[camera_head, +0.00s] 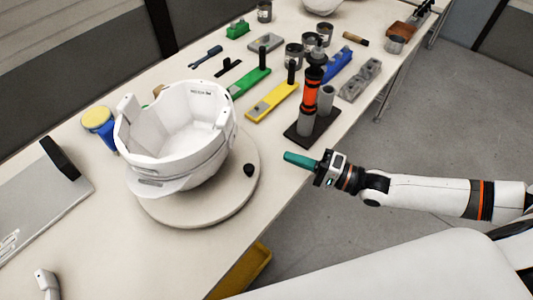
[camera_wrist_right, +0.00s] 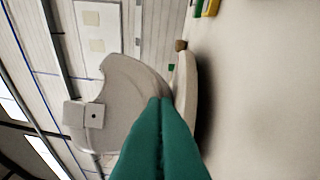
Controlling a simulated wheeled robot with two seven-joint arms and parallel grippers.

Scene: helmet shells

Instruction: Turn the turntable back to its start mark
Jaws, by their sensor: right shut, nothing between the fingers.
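The round pale turntable (camera_head: 200,212) lies on the workbench, with a white helmet shell (camera_head: 170,140) sitting open side up on it. A black knob (camera_head: 249,170) stands near the turntable's right edge. My right gripper (camera_head: 287,156), with teal fingers, is shut and empty to the right of the knob, apart from it. In the right wrist view, the shut fingers (camera_wrist_right: 160,110) point toward the helmet shell (camera_wrist_right: 130,75) and turntable rim (camera_wrist_right: 188,90); the knob (camera_wrist_right: 181,45) shows beyond. I cannot make out a start mark. My left gripper is not in view.
A black stand with an orange and black tool (camera_head: 312,95) is behind my right gripper. Yellow (camera_head: 270,102) and green blocks lie behind the turntable. A blue and yellow jar (camera_head: 99,127) stands left of the helmet, and a grey plate (camera_head: 40,205) lies farther left.

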